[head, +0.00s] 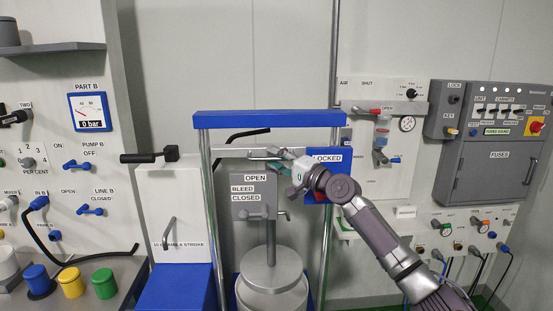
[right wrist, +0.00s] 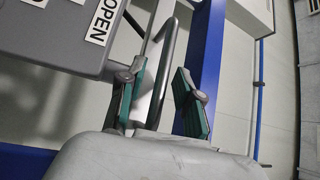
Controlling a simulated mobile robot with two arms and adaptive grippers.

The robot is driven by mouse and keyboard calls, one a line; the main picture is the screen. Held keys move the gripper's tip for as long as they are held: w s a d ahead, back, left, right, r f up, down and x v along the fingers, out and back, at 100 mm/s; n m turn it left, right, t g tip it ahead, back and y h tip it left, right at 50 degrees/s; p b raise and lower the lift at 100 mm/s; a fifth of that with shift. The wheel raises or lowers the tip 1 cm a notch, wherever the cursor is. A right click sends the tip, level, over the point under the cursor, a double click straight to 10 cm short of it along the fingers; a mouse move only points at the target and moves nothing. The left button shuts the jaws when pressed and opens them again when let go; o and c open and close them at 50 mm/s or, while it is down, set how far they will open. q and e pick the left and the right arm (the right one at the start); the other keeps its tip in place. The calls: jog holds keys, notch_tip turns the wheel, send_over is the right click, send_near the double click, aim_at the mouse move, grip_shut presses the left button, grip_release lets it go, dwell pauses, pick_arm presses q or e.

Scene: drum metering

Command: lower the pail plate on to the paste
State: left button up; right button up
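The pail plate (head: 271,264) is a round grey disc on an upright rod (head: 270,240) between two chrome posts under a blue crossbar (head: 270,119). A wider grey round body (head: 272,292) shows right below it; whether the plate touches it, I cannot tell. No paste is visible. My right gripper (head: 281,161) is at the light crossbar below the blue beam, beside the LOCKED sign (head: 328,158). In the right wrist view my right gripper (right wrist: 158,100) is open, its green-padded fingers on either side of a dark bent handle (right wrist: 167,75). My left gripper is out of view.
A grey panel reading OPEN, BLEED, CLOSED (head: 253,192) with a small valve handle stands just below my right gripper. A black-gripped lever (head: 145,157) sticks out at the left. A fuse cabinet (head: 497,170) is on the right wall.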

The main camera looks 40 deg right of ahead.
aim_at(266, 190)
grip_shut()
jog(key=shift+f, duration=0.1)
notch_tip(266, 190, down, 12)
jog(key=b, duration=1)
jog(key=shift+a+r, duration=0.1)
jog(key=shift+r, duration=0.15)
jog(key=shift+o, duration=0.9)
grip_release()
jog(key=shift+r, duration=0.2)
